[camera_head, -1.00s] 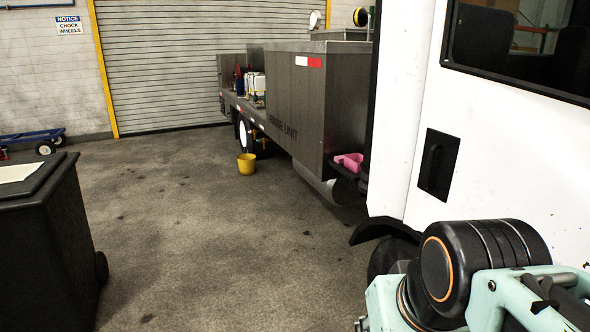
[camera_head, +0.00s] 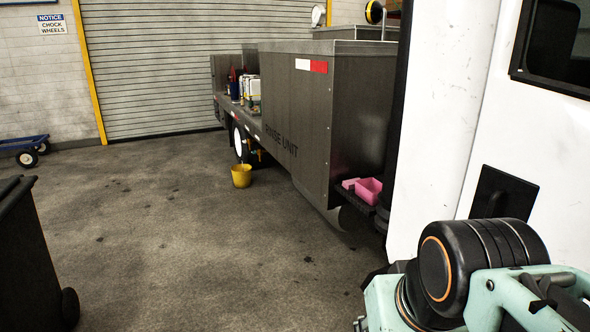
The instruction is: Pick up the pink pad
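The left one is a small low pink block (camera_head: 349,184), which looks like the pink pad. The right one is a larger pink open-topped tub (camera_head: 369,191), close beside it. They are small in view, and I cannot tell if they touch. My arm shows at the lower right, but my gripper is out of view.
The dark step (camera_head: 362,200) lies between the grey truck body (camera_head: 325,130) and the white cab (camera_head: 440,120). A yellow bucket (camera_head: 241,176) stands on the floor by the truck. A dark wheeled bin (camera_head: 30,265) is at left. Open floor (camera_head: 190,240) lies between.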

